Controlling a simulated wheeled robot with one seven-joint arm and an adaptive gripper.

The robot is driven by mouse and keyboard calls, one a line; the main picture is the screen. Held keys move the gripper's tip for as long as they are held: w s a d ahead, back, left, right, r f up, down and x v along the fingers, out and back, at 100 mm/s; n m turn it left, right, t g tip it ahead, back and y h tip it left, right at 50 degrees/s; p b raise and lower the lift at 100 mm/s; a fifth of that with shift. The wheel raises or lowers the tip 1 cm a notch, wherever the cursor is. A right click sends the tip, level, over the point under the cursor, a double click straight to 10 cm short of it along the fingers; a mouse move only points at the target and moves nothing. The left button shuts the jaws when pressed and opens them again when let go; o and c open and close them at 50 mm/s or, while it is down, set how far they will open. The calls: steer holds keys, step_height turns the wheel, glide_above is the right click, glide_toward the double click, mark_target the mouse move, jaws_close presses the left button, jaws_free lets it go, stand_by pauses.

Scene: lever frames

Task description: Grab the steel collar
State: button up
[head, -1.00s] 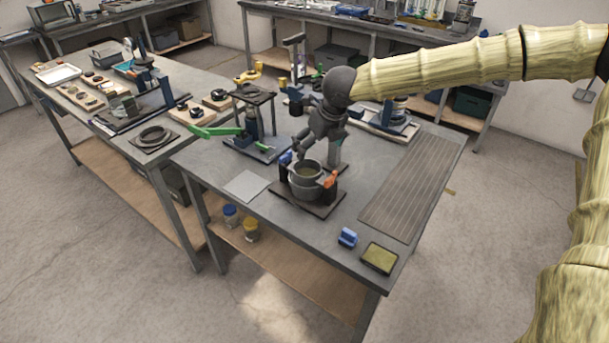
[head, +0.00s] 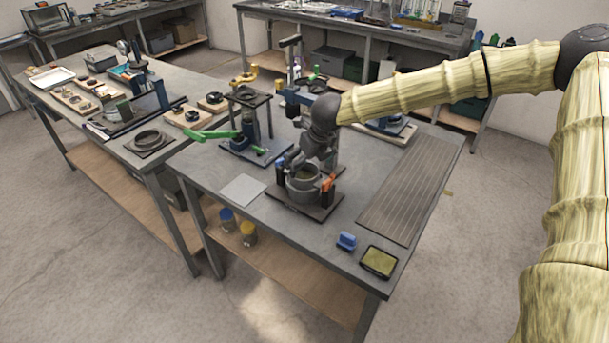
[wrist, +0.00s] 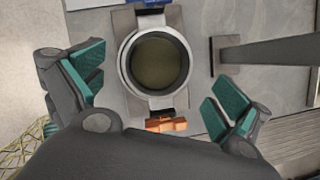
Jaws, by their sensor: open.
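The steel collar (head: 302,186) looks like a round grey cup-like ring, standing upright in a dark fixture with orange and blue parts on the near table. In the wrist view the collar (wrist: 127,62) shows from above as a light rim around a dark olive inside. My gripper (head: 297,163) is just above and behind the collar in the head view. In the wrist view my gripper (wrist: 155,92) is open and empty, with green-padded fingers on either side of the collar's near side and apart from it. The fingertips are partly hidden in the head view.
A dark post (wrist: 270,50) stands right of the collar in the wrist view. A stand with a green handle (head: 210,134) is at the left. A blue block (head: 346,241) and a yellow-topped tray (head: 379,261) lie near the front corner. A ribbed mat (head: 405,195) covers the right side.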

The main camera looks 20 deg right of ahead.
mark_target(302, 175)
steer(key=shift+p+x, duration=1.05)
steer(key=shift+x, duration=1.4)
steer(key=shift+a, duration=0.1)
steer(key=c, duration=1.3)
steer(key=shift+c, duration=0.6)
steer(key=shift+r, duration=0.15)
